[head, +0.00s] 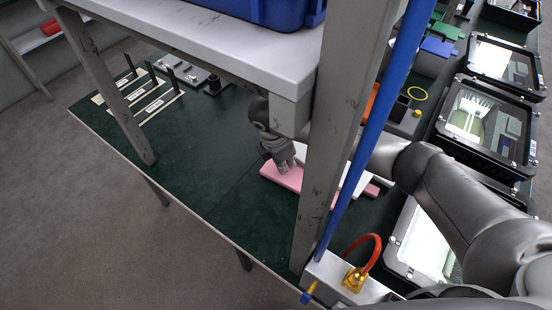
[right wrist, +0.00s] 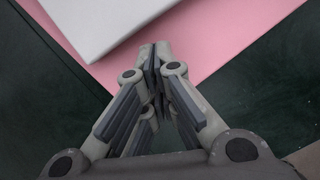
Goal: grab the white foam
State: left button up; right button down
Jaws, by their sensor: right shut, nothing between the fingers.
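The white foam (head: 301,152) lies on top of a pink foam sheet (head: 286,180) on the dark green table, partly hidden behind the grey post in the head view. In the right wrist view the white foam (right wrist: 97,18) fills the upper left, with the pink sheet (right wrist: 215,35) under it. My right gripper (head: 285,166) points down at the pink sheet, beside the white foam. In the wrist view its fingertips (right wrist: 156,50) are closed together over the pink sheet, apart from the white foam, with nothing between them. My left gripper is not in view.
A grey post (head: 334,130) and a blue pole (head: 378,95) stand in front of the foam. A white shelf (head: 230,45) with a blue bin (head: 270,10) overhangs the table. Black-framed floodlight housings (head: 487,120) line the right. Bare green table (head: 200,160) lies left of the gripper.

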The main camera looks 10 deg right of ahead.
aim_at(300, 161)
jog(key=shift+w+d, duration=0.1)
jog(key=shift+d, duration=0.55)
jog(key=shift+w, duration=0.1)
jog(key=shift+w+d+b, duration=0.2)
jog(key=shift+w+d, duration=0.05)
jog(key=shift+d, duration=0.5)
jog(key=shift+w+d+b, duration=0.15)
jog(key=shift+w+d, duration=0.1)
jog(key=shift+d, duration=0.5)
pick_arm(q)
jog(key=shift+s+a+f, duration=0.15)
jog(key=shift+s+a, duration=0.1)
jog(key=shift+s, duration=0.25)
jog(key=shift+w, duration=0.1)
pick_arm(e)
jog(key=shift+a, duration=0.1)
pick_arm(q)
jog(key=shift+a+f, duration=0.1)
pick_arm(e)
jog(key=shift+f, duration=0.1)
